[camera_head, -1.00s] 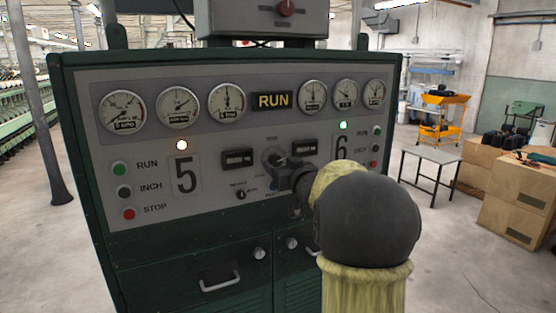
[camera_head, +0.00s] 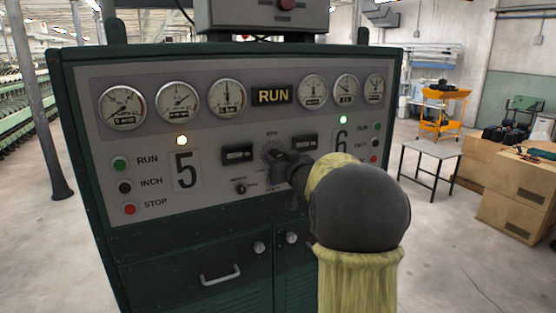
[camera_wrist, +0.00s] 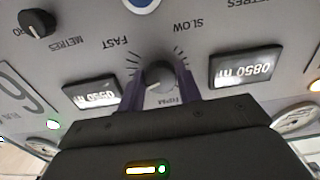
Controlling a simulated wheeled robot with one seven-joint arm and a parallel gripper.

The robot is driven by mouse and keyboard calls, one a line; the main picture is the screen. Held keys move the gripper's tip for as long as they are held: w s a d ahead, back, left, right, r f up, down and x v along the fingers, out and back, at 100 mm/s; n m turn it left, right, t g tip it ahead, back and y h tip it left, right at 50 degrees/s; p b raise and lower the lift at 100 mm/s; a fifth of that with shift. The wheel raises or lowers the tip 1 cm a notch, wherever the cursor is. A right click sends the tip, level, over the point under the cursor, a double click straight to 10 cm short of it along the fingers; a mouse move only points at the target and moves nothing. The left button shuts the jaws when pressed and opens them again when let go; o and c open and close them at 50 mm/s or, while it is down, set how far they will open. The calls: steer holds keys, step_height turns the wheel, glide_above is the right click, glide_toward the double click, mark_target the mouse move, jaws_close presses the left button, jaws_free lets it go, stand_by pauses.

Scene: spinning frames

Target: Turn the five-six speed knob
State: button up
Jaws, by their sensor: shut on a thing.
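In the head view my gripper (camera_head: 281,160) reaches the panel from the lower right and largely hides the knob. The knob's exact pointer direction is hard to read.
Two number displays (camera_wrist: 92,93) (camera_wrist: 243,68) flank the knob closely. A small black metres knob (camera_wrist: 38,23) sits nearby. Run, inch and stop buttons (camera_head: 124,187) line the panel's left side. Gauges (camera_head: 227,98) sit above, drawer handles (camera_head: 220,276) below. A small table (camera_head: 432,150) stands at the right.

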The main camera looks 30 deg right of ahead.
steer(key=shift+f+n+b, duration=0.1)
steer(key=shift+n+b, duration=0.2)
steer(key=n+b, duration=1.1)
steer(key=n, duration=0.8)
stand_by(0.5)
steer(key=o, duration=1)
steer(key=shift+s+b, duration=0.1)
steer(key=shift+b, duration=0.2)
